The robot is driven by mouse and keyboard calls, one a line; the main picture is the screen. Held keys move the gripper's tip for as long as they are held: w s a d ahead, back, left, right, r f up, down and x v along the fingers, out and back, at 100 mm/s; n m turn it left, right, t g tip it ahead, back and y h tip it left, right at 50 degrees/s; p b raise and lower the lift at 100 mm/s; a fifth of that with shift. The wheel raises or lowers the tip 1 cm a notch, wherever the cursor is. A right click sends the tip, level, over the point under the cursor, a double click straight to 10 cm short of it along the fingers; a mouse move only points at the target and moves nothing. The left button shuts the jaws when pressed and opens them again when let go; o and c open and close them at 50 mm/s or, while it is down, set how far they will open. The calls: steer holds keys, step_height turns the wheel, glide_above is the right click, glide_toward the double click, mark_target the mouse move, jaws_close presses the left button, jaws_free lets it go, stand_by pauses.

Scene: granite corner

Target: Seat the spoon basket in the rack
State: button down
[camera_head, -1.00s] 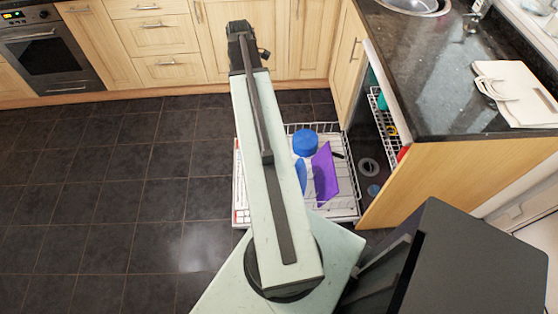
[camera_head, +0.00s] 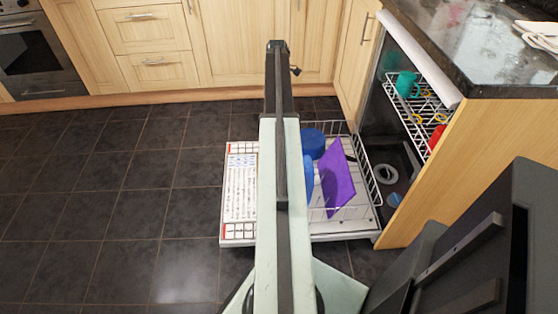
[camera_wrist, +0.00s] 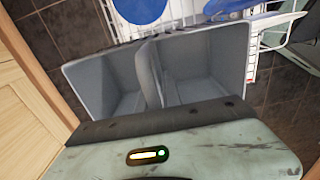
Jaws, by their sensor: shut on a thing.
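The spoon basket (camera_wrist: 205,62) is a grey, open-topped box with a divider making two compartments. Both look empty in the wrist view. My gripper (camera_wrist: 155,115) is shut on its near side and holds it tilted in that view. The white wire rack (camera_head: 368,170) is pulled out low over the floor in the head view. It also shows at the top of the wrist view (camera_wrist: 252,60), beyond the basket. My arm hides the basket, the gripper and part of the rack in the head view.
A blue bowl-like item (camera_head: 313,143) and a purple board (camera_head: 337,185) stand in the rack. The upper rack (camera_head: 412,100) holds a green mug (camera_head: 406,84) and a red item. The counter (camera_head: 475,45) is at right. The floor at left is clear.

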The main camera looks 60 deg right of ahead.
step_height(320, 180, down, 11)
steer(key=b, duration=1.1)
steer(key=c, duration=1.5)
jaws_free()
step_height(320, 180, up, 14)
steer(key=p, duration=1.3)
steer(key=shift+f, duration=0.35)
